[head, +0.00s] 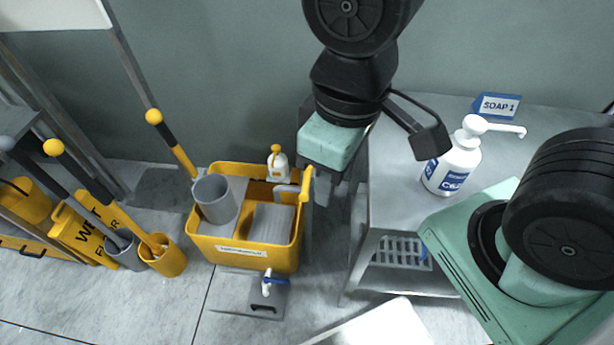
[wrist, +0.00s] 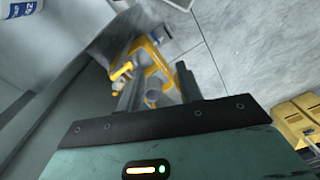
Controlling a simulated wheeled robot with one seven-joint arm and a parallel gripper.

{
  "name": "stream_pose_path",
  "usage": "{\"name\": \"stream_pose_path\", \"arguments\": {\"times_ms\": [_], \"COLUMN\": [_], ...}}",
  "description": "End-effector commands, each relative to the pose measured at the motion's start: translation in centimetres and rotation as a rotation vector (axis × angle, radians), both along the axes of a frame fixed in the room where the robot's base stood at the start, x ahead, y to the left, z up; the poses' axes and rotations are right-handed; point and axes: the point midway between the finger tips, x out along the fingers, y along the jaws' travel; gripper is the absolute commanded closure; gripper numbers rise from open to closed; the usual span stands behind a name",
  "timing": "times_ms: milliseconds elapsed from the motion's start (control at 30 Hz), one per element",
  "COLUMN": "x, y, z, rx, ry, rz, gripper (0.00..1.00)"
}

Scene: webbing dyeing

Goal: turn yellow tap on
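A yellow handle-like part (head: 307,184), which looks like the yellow tap, stands at the right rim of a yellow tub (head: 243,262), beside a grey spout-like piece (head: 286,189). In the wrist view a yellow part (wrist: 122,71), probably the same one, shows left of my fingers. My gripper (wrist: 159,84) points down with its two dark fingers apart and nothing clearly between them. In the head view it hangs above and right of the tub, its fingertips partly hidden. I cannot tell the tap's setting.
A blue-handled white tap (head: 268,281) is low at the tub's front. A grey cup (head: 215,198) and a small bottle (head: 278,166) are in the tub. A metal table (head: 390,205) with a soap bottle (head: 452,168) stands right. Mops and a wet-floor sign (head: 82,235) are left.

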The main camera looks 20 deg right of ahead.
Motion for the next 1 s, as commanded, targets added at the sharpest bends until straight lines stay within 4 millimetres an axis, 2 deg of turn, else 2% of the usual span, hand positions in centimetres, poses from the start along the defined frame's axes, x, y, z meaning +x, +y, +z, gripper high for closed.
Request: {"name": "stream_pose_path", "arguments": {"times_ms": [367,433,567,667,1000], "x": [0.0,0.0,-0.3,-0.7,-0.8], "y": [0.0,0.0,0.2,0.3,-0.5], "z": [0.0,-0.1,-1.6,-4.2,-15.9], "rx": [0.000,-0.002,-0.043,-0.121,-0.575], "ry": [0.000,0.002,0.039,0.100,0.315], "rz": [0.000,0.004,0.077,0.212,0.859], "gripper": [0.64,0.61,0.61,0.61,0.61]}}
